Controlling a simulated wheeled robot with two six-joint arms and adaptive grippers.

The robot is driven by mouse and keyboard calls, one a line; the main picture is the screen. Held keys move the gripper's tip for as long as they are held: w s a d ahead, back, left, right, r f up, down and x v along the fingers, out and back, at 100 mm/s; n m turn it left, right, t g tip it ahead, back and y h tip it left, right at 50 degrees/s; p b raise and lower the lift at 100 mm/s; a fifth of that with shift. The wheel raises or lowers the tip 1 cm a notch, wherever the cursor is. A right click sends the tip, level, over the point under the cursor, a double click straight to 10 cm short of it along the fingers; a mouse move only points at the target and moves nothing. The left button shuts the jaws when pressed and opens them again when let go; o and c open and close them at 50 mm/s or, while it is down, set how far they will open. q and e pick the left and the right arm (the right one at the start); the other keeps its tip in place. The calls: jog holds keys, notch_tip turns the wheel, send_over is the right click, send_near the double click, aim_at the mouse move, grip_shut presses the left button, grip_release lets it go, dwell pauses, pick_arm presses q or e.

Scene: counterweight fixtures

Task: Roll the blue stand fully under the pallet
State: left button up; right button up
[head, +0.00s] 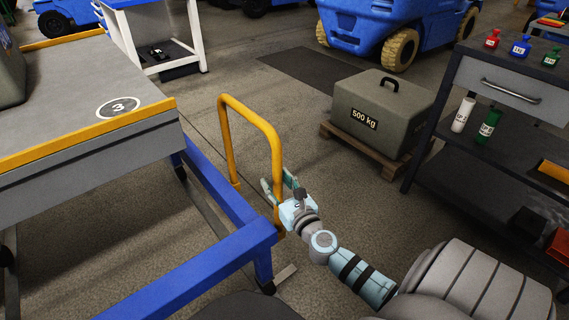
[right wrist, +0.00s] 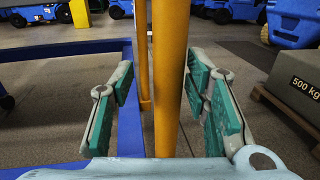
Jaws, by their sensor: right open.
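The blue stand (head: 225,201) is a low blue frame with a tall yellow handle (head: 228,140) at its right side. Part of the frame lies beneath the grey pallet (head: 60,90), which has yellow edges and the number 3. The rest sticks out to the right and front. My right gripper (head: 277,181) is open at the handle's near post. In the right wrist view, the yellow post (right wrist: 169,80) stands between the teal-padded fingers (right wrist: 160,85), with gaps on both sides. The blue frame (right wrist: 65,55) shows behind it. My left gripper does not show.
A 500 kg weight (head: 380,112) sits on a wooden pallet (head: 362,150) to the right. A workbench (head: 478,150) with bottles stands at the far right. A white-framed table (head: 150,35) and blue vehicles (head: 385,25) are behind. Bare floor lies around the handle.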

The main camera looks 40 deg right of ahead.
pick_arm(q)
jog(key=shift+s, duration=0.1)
pick_arm(e)
jog(key=v, duration=0.7)
jog(key=shift+d, duration=0.1)
jog(key=s+r+p, duration=0.1)
jog(key=s+p, duration=0.1)
jog(key=s, duration=0.4)
jog(key=x, duration=1.4)
jog(key=shift+w+a, duration=0.2)
jog(key=shift+a, duration=0.15)
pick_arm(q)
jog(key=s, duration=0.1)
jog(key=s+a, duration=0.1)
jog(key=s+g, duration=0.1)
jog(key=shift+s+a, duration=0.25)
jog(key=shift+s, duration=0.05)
